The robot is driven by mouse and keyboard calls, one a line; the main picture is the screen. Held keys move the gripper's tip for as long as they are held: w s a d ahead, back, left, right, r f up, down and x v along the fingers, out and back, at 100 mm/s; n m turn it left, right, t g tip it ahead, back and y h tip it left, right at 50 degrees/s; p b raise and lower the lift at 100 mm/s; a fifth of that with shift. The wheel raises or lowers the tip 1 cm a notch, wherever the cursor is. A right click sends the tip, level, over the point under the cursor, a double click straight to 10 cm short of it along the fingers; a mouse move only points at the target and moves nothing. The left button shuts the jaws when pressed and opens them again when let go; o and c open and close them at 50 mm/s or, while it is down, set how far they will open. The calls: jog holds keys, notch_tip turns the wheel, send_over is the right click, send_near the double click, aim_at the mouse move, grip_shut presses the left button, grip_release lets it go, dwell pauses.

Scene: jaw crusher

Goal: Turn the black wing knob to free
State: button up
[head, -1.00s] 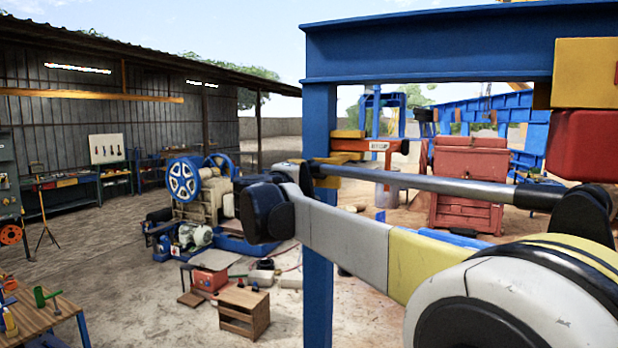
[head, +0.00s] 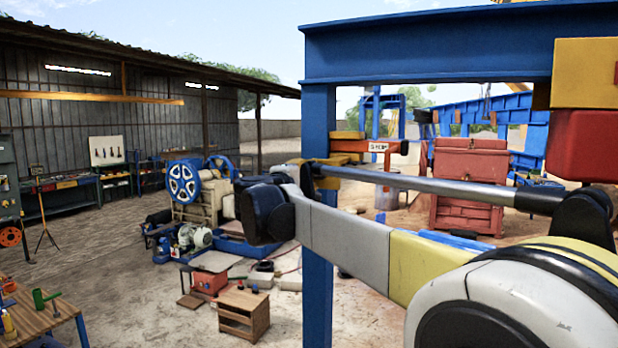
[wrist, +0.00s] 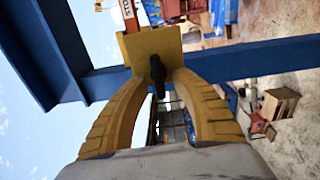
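The black wing knob (wrist: 157,72) shows in the wrist view, on the near face of a yellow block (wrist: 142,44) against a blue beam. My gripper (wrist: 157,80) has its two yellow fingers spread, one on each side of the knob. Gaps show between the knob and both fingers. The fingertips overlap the block's lower edge in the picture; I cannot tell whether they touch it. In the head view, my gripper is partly hidden by the end of my arm and the blue post (head: 319,110), and the knob cannot be made out.
A red-orange arm (head: 399,147) with a white label extends beyond the yellow block. A red cabinet (head: 468,180) stands farther back. A small wooden stool (head: 244,312) and a crusher machine (head: 200,195) stand on the ground at left. Open ground lies between them and the workbench.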

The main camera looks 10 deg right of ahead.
jog(key=v, duration=1.2)
jog(key=s+d+f+m+g+y+b, duration=0.15)
jog(key=s+d+f+b, duration=0.45)
jog(key=f, duration=0.6)
jog(key=s+d+f+m+g+y+b, duration=0.15)
jog(key=s+f+b, duration=0.45)
jog(key=f, duration=0.7)
jog(key=s+d+f+m+g+y+b, duration=0.1)
jog(key=s+d+f+m+g+b, duration=0.25)
jog(key=f+b, duration=0.65)
jog(key=s+a+f+m+y+b, duration=0.1)
jog(key=s+f+b, duration=0.4)
jog(key=f, duration=0.7)
jog(key=s+a+f+m+y+b, duration=0.1)
jog(key=s+f+b, duration=0.4)
jog(key=f, duration=0.7)
jog(key=s+a+f+m+y+b, duration=0.1)
jog(key=s+f+m+y+b, duration=0.1)
jog(key=s+f+y+b, duration=0.2)
jog(key=s+f+g+b, duration=0.1)
jog(key=s+f, duration=0.2)
jog(key=f, duration=0.5)
jog(key=shift+s+f+y, duration=0.3)
jog(key=shift+s+f, duration=0.05)
jog(key=shift+f, duration=0.05)
